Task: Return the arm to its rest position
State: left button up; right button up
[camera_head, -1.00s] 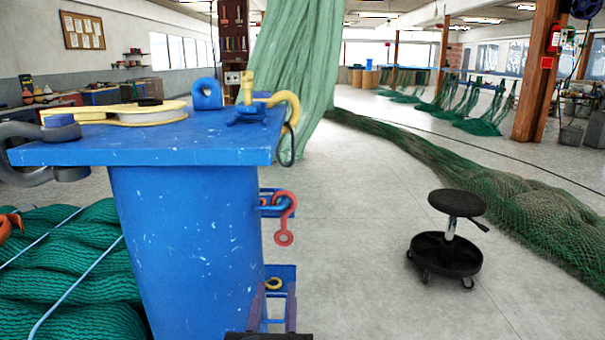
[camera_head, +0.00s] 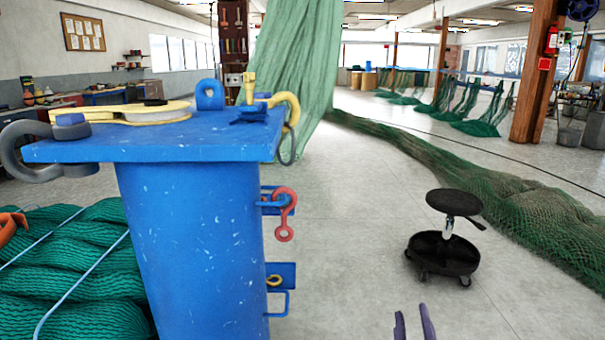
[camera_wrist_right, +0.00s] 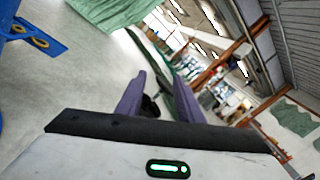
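My right gripper (camera_head: 413,325) shows at the bottom edge of the head view, right of the blue post, with only its two purple fingertips in the picture. In the right wrist view the fingers (camera_wrist_right: 158,100) stand apart with nothing held between them. The rest of my right arm is out of the head view. My left gripper is not in view.
The blue post (camera_head: 190,240) carries a red hook (camera_head: 284,215) and a yellow ring (camera_head: 274,281) on side brackets. Its top (camera_head: 170,145) holds shackles and a yellow block. A black stool (camera_head: 443,252) stands right. Floor between is clear.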

jog(key=d, duration=0.4)
jog(key=s+d+f+m+g+y, duration=0.2)
jog(key=s+f+m+g, duration=0.6)
jog(key=s+f+m, duration=1)
jog(key=s+a+f+m+g+y, duration=0.2)
jog(key=s+f+m+y, duration=0.15)
jog(key=s+m, duration=1.1)
pick_arm(q)
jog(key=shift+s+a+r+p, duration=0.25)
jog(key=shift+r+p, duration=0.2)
jog(key=shift+p, duration=0.5)
pick_arm(e)
jog(key=w+a+r+m, duration=0.1)
jog(key=w+a+m, duration=0.1)
jog(key=a+m, duration=0.4)
jog(key=shift+w+a+r+y, duration=0.15)
jog(key=shift+a+r+y, duration=0.2)
jog(key=shift+a, duration=2.1)
